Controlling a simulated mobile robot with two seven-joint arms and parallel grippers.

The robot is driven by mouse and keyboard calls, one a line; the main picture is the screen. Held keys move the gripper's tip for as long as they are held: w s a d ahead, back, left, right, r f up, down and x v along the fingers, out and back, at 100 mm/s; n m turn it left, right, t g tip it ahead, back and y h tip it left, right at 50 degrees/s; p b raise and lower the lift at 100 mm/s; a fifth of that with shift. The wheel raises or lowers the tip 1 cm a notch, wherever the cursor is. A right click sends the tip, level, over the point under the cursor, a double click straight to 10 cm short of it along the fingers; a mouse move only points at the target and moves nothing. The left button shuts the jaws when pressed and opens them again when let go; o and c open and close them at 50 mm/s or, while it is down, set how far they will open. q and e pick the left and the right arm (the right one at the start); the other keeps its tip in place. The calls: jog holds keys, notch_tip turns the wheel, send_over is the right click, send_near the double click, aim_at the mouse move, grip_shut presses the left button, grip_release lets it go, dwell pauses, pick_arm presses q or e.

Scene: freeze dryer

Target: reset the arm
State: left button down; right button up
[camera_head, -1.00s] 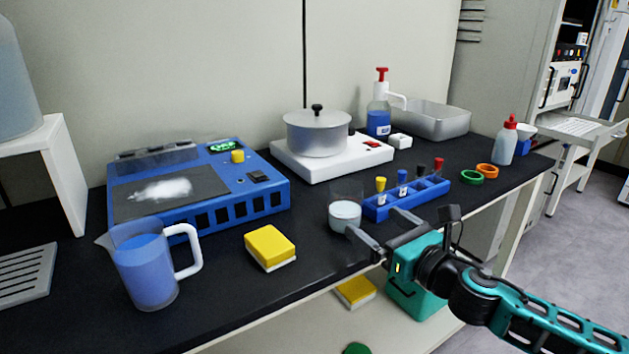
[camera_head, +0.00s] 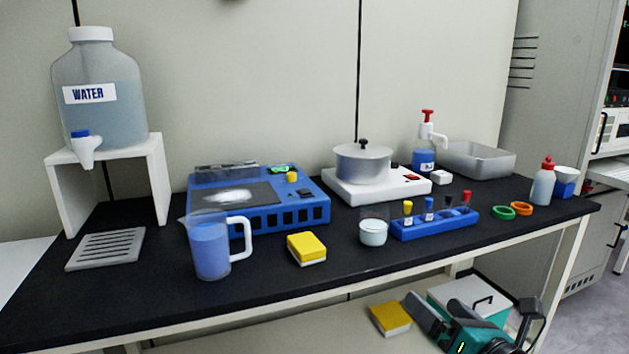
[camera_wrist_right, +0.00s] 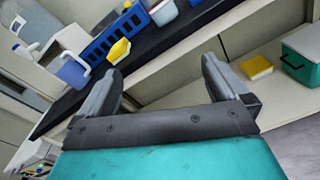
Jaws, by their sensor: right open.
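My right gripper (camera_head: 432,317) is at the lower right in the head view, below the bench's front edge and in front of the lower shelf. Its two fingers are apart with nothing between them, as the right wrist view (camera_wrist_right: 164,88) also shows. The small beaker with white contents (camera_head: 373,232) stands on the bench beside the blue tube rack (camera_head: 435,226), clear of the gripper. My left gripper does not show.
The black bench (camera_head: 300,285) holds a blue jug (camera_head: 210,252), a yellow sponge (camera_head: 307,250), a blue device (camera_head: 262,216) and a pot (camera_head: 362,165) on a hotplate. A water bottle (camera_head: 100,100) stands at left. A yellow sponge (camera_head: 390,319) and a teal box (camera_head: 470,298) are below.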

jog(key=s+a+f+m+g+h, duration=0.1)
jog(key=s+a+f+m+g, duration=0.2)
jog(key=s+f+m, duration=1)
jog(key=s+a+f+m+g+h, duration=0.1)
jog(key=s+a+f+m+g, duration=0.3)
jog(key=m, duration=1.4)
pick_arm(q)
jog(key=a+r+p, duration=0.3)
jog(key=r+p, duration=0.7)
jog(key=p, duration=0.4)
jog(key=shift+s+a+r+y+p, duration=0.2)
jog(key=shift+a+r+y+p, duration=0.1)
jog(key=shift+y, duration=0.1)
pick_arm(e)
jog(key=s+d+r+m+t+h, duration=0.1)
jog(key=s+d+r, duration=0.2)
jog(key=r, duration=0.4)
jog(key=shift+d+r+h, duration=0.25)
jog(key=shift+r+h, duration=0.05)
jog(key=shift+r, duration=0.1)
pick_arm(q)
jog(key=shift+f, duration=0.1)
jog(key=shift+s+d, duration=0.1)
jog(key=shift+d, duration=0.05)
